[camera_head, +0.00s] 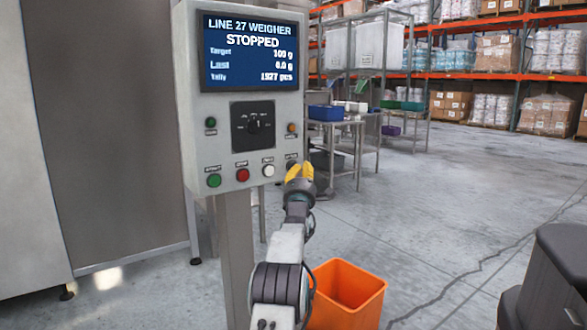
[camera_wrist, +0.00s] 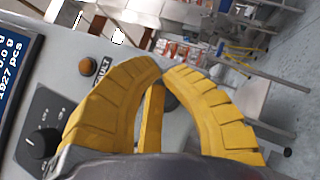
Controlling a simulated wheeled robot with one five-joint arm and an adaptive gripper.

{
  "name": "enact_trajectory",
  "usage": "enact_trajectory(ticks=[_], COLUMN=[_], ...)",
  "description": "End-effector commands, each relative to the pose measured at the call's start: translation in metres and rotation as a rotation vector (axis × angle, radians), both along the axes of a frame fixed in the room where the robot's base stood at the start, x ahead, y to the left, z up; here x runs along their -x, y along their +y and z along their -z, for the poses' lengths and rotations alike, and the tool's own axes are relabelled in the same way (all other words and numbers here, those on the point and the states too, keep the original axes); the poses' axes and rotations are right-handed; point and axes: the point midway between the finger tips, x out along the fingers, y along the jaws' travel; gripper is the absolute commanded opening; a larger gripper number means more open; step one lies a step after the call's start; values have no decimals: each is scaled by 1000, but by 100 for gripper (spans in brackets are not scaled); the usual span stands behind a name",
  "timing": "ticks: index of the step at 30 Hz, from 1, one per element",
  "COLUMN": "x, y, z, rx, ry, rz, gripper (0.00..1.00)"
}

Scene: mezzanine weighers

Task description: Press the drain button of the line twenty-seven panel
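The line twenty-seven panel (camera_head: 220,130) is a grey box on a post, left of centre. Its screen (camera_head: 252,50) reads LINE 27 WEIGHER, STOPPED. Along its bottom row are a green button (camera_head: 214,180), a red button (camera_head: 242,174) and a white button (camera_head: 268,170). A dark button at the row's right end is mostly hidden by my gripper (camera_head: 300,172). The small labels are too blurred to read, so I cannot tell which is drain. My gripper's yellow fingertips are together and empty at that right end. In the wrist view, a dark round part (camera_wrist: 170,102) shows between the fingers (camera_wrist: 161,70); contact is unclear.
A dark rotary knob (camera_head: 254,123) and an orange lamp (camera_head: 291,128) sit above the buttons. An orange bin (camera_head: 346,292) stands on the floor right of my arm. Steel tables (camera_head: 340,122) and racks are behind. Open floor lies to the right.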

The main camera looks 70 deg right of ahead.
Motion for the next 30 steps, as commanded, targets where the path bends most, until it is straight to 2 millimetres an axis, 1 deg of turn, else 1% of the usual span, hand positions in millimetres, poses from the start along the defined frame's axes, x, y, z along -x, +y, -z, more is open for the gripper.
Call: enact_trajectory(ticks=[13, 24, 30], x=[0, -6, -7], y=[0, -5, -5], z=[0, 0, 0], rx=[0, 1, 0], ry=[0, 2, 2], rz=[0, -5, -6], gripper=[0, 0, 0])
